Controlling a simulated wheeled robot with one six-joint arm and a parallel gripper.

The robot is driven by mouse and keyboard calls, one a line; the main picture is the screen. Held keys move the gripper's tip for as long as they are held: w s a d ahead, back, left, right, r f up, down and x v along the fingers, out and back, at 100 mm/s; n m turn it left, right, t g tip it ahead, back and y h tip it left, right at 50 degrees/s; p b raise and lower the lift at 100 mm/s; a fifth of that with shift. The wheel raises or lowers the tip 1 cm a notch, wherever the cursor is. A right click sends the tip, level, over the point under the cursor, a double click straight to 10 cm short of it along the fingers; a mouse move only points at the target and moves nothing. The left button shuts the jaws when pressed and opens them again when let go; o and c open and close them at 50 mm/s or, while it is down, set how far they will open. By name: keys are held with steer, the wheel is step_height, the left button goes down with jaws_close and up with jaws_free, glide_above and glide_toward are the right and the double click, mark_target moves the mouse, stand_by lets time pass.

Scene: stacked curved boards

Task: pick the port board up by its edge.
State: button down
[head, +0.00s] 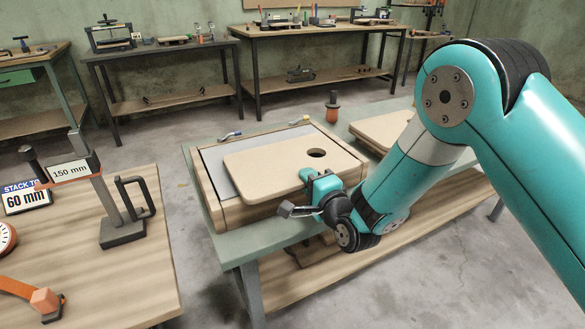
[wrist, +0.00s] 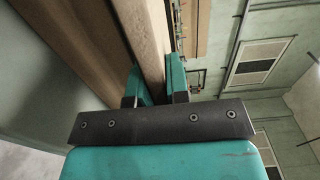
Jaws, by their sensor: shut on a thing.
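The port board (head: 265,168) is a pale, flat board with rounded corners and one round dark hole near its right end. It lies over a shallow wooden tray (head: 235,213) with a grey floor; I cannot tell whether it rests there or hangs just above. My gripper (head: 312,182) is at the board's near edge, right of its middle, and is shut on that edge. In the wrist view the board's edge (wrist: 152,52) runs between the two teal fingers of the gripper (wrist: 157,86). My gripper hides a small part of the near edge.
The tray stands on a green-grey bench (head: 248,245). Another pale board (head: 382,128) lies behind my arm to the right. A dark-and-orange tool (head: 332,108) stands behind the tray. A left table (head: 130,270) holds a height gauge (head: 122,228) and a "STACK TO 60 mm" sign (head: 24,196).

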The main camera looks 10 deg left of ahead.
steer(key=shift+r+p, duration=2.1)
steer(key=shift+r, duration=0.2)
